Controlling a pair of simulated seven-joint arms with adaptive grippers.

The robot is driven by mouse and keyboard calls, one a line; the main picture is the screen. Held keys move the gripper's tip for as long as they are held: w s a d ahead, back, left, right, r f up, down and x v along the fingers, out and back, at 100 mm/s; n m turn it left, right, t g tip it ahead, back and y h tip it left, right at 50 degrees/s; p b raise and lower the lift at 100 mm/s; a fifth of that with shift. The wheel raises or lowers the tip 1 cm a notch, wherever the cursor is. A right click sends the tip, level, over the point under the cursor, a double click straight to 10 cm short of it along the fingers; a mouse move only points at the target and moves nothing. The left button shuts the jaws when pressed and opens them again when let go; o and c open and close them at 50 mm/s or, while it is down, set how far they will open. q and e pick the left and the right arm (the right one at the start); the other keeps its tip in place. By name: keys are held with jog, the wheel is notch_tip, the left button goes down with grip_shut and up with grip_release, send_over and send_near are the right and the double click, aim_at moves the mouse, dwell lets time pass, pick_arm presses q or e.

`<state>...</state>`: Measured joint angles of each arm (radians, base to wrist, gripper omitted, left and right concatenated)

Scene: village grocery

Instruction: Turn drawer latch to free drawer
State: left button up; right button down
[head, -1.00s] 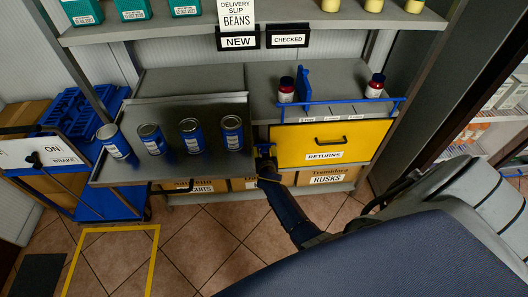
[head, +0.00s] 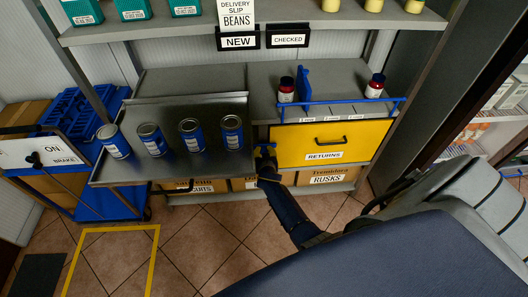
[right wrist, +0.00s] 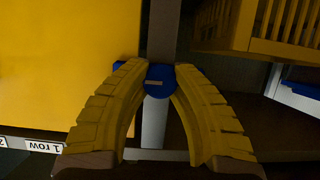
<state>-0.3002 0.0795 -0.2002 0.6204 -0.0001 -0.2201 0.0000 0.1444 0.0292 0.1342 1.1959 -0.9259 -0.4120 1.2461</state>
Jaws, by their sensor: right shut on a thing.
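The yellow drawer (head: 297,146), labelled RETURNS and fitted with a black handle, appears closed under the right half of the grey counter. The small blue latch (head: 266,146) sits at its left edge, on the grey upright. My right gripper (head: 267,159) reaches up to the latch from below. In the right wrist view the yellow fingers (right wrist: 160,80) are shut on the round blue latch (right wrist: 161,76), one on each side. The fingers partly hide the latch. My left gripper is out of view.
A metal tray (head: 170,176) with several blue cans stands left of the latch. Boxes (head: 325,178) fill the lower shelf. A blue cart (head: 122,203) stands at the left.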

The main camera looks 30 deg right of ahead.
dwell(0.3)
jog(key=n+h, duration=0.2)
jog(key=n, duration=0.1)
jog(key=shift+w+r+g, duration=0.1)
jog(key=shift+w+g, duration=0.05)
jog(key=shift+g, duration=0.25)
jog(key=n+h, duration=0.2)
jog(key=n, duration=0.1)
jog(key=shift+w+a+n+h, duration=0.1)
jog(key=shift+n+h, duration=0.2)
jog(key=shift+n, duration=0.1)
jog(key=n+h, duration=0.1)
jog(key=n, duration=0.2)
jog(key=shift+h, duration=0.4)
jog(key=shift+a+n+h, duration=0.1)
jog(key=shift+n+h, duration=0.4)
jog(key=shift+n, duration=1.1)
jog(key=shift+n+t, duration=0.3)
jog(key=shift+t, duration=0.1)
